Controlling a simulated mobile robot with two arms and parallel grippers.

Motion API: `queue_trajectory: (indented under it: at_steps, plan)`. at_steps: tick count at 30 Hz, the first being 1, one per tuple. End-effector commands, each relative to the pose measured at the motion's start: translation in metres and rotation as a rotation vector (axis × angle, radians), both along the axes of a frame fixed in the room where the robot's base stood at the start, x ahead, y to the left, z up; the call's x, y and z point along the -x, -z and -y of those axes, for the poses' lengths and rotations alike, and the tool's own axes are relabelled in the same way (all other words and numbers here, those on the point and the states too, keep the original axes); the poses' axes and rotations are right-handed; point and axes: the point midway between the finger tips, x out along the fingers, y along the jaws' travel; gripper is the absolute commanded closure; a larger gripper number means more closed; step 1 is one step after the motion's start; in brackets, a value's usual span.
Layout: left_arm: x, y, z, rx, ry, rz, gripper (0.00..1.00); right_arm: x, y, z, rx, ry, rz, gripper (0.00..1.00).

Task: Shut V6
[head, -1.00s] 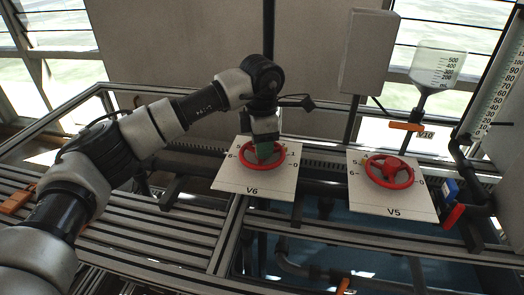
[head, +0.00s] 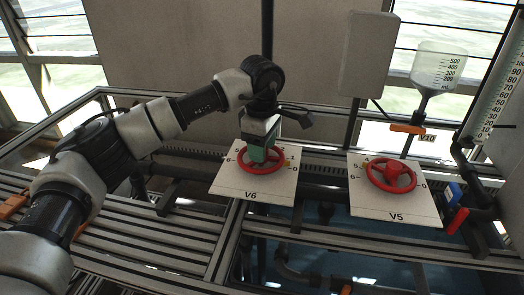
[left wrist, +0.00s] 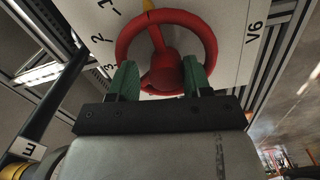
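The V6 valve is a red handwheel (head: 246,164) on a white plate (head: 230,185) marked with numbers and "V6". My left gripper (head: 262,156) comes down over the wheel. In the left wrist view, the wheel (left wrist: 208,42) lies just ahead of the gripper (left wrist: 160,74). Its two green fingers stand apart over the near part of the rim, with the hub and a spoke between and beyond them. I cannot tell whether they touch the wheel. A yellow pointer (left wrist: 150,12) shows at the rim's far side. My right gripper is not in view.
A second red handwheel, V5 (head: 395,174), sits on its own plate to the right. An orange lever (head: 407,129) tagged V10 is under a clear measuring vessel (head: 438,66). A grey box (head: 367,55) hangs behind. Metal rails and slats (head: 150,238) lie in front.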

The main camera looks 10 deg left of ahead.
Motion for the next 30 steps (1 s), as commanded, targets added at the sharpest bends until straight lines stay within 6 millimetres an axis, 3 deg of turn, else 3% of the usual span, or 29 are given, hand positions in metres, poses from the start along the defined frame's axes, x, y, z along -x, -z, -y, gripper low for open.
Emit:
queue_trajectory:
  at_steps: [1, 16, 30]
  plan:
    - [0.006, 0.016, 0.001, -0.012, 0.009, -0.034, 0.35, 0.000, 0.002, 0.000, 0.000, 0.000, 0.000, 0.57]
    - [0.007, 0.014, 0.002, -0.012, 0.009, -0.036, 0.35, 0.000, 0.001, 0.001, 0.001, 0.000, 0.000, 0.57]
    - [0.004, -0.042, 0.000, -0.009, 0.004, -0.025, 0.35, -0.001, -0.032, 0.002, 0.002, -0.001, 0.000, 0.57]
